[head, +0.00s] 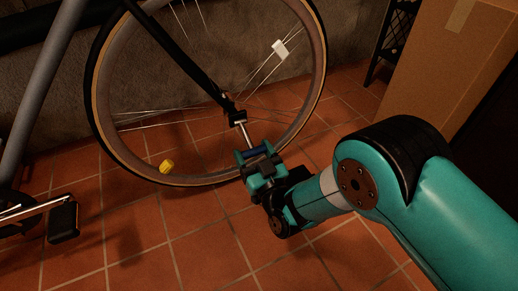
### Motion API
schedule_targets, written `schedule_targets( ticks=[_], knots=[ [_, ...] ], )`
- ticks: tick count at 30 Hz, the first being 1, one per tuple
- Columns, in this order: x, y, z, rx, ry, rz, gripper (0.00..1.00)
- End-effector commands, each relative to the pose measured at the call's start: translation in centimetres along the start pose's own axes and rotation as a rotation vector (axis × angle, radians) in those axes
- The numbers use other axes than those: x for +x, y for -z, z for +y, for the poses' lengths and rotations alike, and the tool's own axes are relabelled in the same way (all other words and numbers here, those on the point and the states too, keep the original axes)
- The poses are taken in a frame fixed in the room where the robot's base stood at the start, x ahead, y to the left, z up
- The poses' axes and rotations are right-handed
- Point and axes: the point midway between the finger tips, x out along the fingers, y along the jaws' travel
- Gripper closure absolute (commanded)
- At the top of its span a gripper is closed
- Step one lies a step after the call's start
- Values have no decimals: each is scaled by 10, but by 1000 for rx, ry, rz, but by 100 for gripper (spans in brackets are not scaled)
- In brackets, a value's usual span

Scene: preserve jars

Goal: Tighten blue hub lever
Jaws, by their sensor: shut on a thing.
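The blue hub lever (256,151) shows as a small dark blue piece at the bicycle wheel's hub end, low in the middle of the head view. A silver rod (245,133) runs from the dark hub (236,117) down to it. My gripper (256,156) reaches in from the lower right and is shut on the blue lever. The jaws hide most of the lever, so its angle cannot be told.
The bicycle wheel (318,98) stands upright before a grey wall (345,40). A yellow piece (167,167) and a white reflector (280,49) show at the wheel. A pedal (62,219) is at left, a cardboard box (440,70) at right. The tiled floor (150,255) in front is clear.

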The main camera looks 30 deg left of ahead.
Motion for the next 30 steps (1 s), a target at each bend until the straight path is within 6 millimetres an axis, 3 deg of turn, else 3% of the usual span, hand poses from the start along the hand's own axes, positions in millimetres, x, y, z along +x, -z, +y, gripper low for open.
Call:
schedule_targets(
  ticks=[23, 24, 27, 30],
  knots=[
    [6, -6, 0, 1, 2, 4, 75],
    [6, -6, 0, 1, 2, 4, 28],
    [5, -6, 0, 1, 1, 4, 6],
    [4, -6, 1, 0, -1, 3, 6]
  ],
)
